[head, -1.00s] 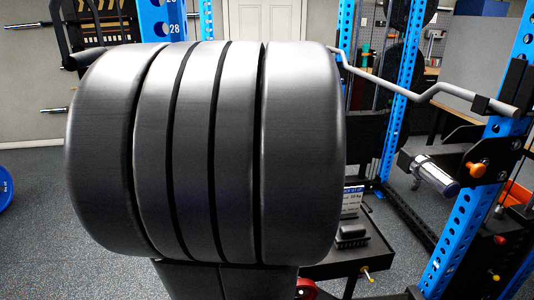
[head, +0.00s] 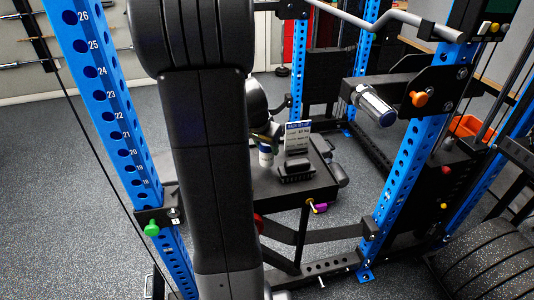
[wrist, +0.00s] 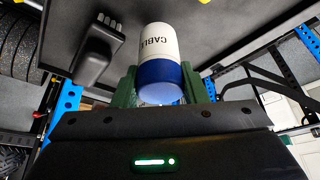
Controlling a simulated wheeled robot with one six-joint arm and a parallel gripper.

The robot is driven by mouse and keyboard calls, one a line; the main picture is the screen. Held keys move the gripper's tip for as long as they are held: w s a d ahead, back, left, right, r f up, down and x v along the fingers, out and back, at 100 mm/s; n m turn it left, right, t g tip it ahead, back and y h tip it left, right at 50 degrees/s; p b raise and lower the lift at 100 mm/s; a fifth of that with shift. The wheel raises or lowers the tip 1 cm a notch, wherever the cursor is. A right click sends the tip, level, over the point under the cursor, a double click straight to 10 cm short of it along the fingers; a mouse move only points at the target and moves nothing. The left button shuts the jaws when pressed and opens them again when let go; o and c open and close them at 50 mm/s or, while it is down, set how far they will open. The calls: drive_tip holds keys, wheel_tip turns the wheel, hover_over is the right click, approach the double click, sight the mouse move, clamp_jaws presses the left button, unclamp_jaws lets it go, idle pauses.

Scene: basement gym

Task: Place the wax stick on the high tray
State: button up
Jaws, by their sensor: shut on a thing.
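The wax stick (wrist: 160,62) is a short white cylinder with a blue end and the letters "CABLE" on it. My gripper (wrist: 166,84) is shut on it, with a green finger at each side. In the head view the wax stick (head: 266,155) shows white and blue just right of my arm, at the left part of a black tray (head: 262,194). I cannot tell whether it touches the tray or whether this is the high tray. My gripper is partly hidden behind my arm there.
A small sign (head: 297,136) and a black brush-like block (head: 296,170) stand on the tray, right of the wax stick. Blue rack uprights (head: 112,120) flank it. A bar (head: 375,22) crosses at upper right. A capped cylinder (head: 375,107) juts from the right upright.

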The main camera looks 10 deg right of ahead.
sight(267, 153)
drive_tip(key=shift+f, duration=1.3)
drive_tip(key=shift+f, duration=0.1)
drive_tip(key=shift+f+b, duration=0.15)
drive_tip(key=shift+b, duration=0.2)
drive_tip(key=o, duration=1)
